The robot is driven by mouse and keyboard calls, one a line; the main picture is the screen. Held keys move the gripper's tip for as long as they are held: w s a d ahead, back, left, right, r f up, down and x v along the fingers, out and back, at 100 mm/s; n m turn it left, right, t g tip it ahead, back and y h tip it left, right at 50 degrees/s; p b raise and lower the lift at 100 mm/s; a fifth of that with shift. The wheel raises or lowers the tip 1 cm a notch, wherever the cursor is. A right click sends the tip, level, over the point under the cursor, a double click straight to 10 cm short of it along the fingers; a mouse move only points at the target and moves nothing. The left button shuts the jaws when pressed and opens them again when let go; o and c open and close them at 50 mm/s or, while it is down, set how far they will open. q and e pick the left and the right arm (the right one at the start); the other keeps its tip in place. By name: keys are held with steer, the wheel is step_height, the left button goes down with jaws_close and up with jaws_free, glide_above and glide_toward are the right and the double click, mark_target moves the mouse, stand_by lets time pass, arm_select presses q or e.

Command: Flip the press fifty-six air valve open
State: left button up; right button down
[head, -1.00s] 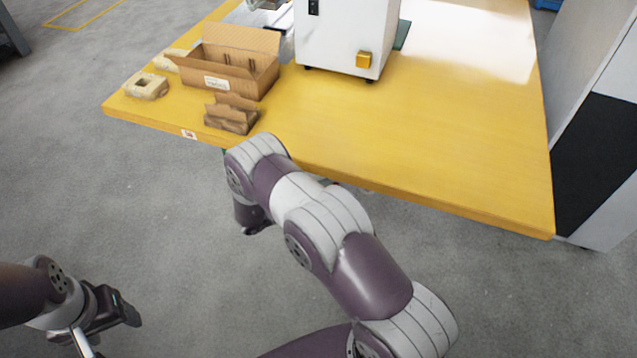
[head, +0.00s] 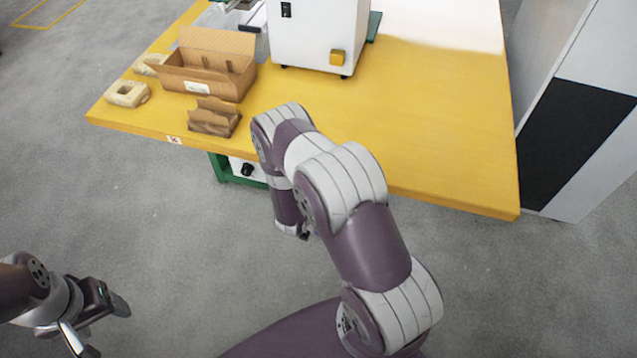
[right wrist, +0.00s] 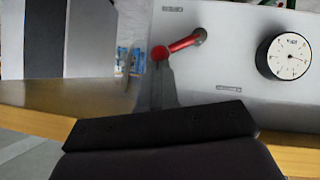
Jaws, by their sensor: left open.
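In the right wrist view a red lever (right wrist: 182,45) sits on a grey panel (right wrist: 220,70). Its rounded red end is at lower left and its other end slopes up to the right. My right gripper (right wrist: 165,125) shows there as a dark shape across the bottom, below the lever; I cannot tell its opening or any contact. In the head view my right arm reaches down at the table's front edge, and its gripper is mostly hidden behind the arm. My left gripper (head: 98,322) is open and empty at lower left, above the floor, away from the table.
A round gauge (right wrist: 289,56) is right of the lever. A yellow table (head: 440,120) carries a white machine (head: 312,35), an open cardboard box (head: 205,75), a smaller carton (head: 213,117) and pale parts (head: 127,93). A panel with a black knob (head: 247,168) shows under the table. A cabinet (head: 575,130) stands right.

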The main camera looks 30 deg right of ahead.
arm_select(q)
steer(key=shift+f+b, duration=0.5)
arm_select(e)
steer(key=shift+s+d+f+m+t+y, duration=0.4)
steer(key=shift+f+m+t+y, duration=0.05)
steer(key=shift+f+m+t, duration=0.15)
steer(key=shift+s+d+f+m+t+y, duration=0.35)
steer(key=shift+f+m+t+y, duration=0.1)
steer(key=shift+f+m+t, duration=0.1)
steer(key=shift+s+f, duration=0.1)
